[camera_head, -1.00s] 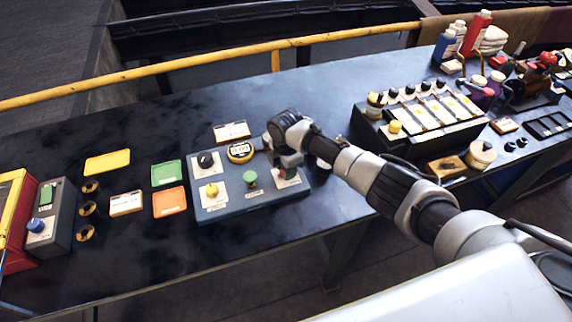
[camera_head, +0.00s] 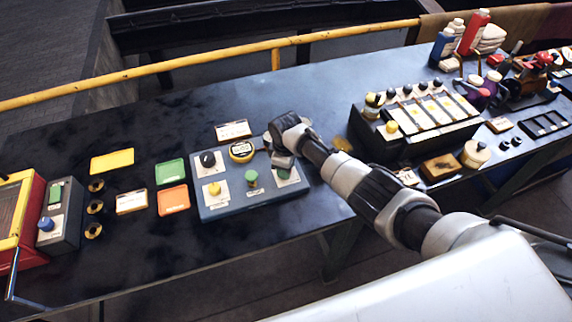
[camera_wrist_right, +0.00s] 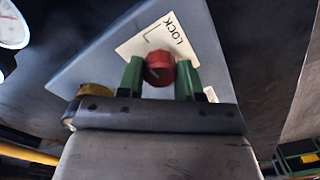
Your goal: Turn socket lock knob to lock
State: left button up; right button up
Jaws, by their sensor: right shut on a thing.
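The socket lock knob (camera_wrist_right: 160,68) is a small red round knob with a pale pointer line, seen in the right wrist view. It stands on a white plate (camera_wrist_right: 190,45) marked LOCK, on the blue-grey control panel (camera_head: 235,208). The green fingertips of my right gripper (camera_wrist_right: 160,78) are on both sides of the knob, closed on it. In the head view my right gripper (camera_head: 284,163) is at the panel's right end and hides the knob. I cannot tell whether the pointer meets the LOCK mark. My left gripper is not in view.
The panel also carries a black knob (camera_head: 208,158), a yellow knob (camera_head: 214,188), a green knob (camera_head: 251,177) and a round gauge (camera_head: 241,151). A switch box (camera_head: 405,130) stands to the right.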

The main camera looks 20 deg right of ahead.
jog(key=shift+r+m, duration=0.1)
jog(key=shift+m, duration=0.5)
jog(key=shift+w, duration=0.1)
jog(key=o, duration=0.9)
notch_tip(320, 180, up, 11)
jog(key=shift+f+b, duration=0.15)
jog(key=shift+b, duration=0.15)
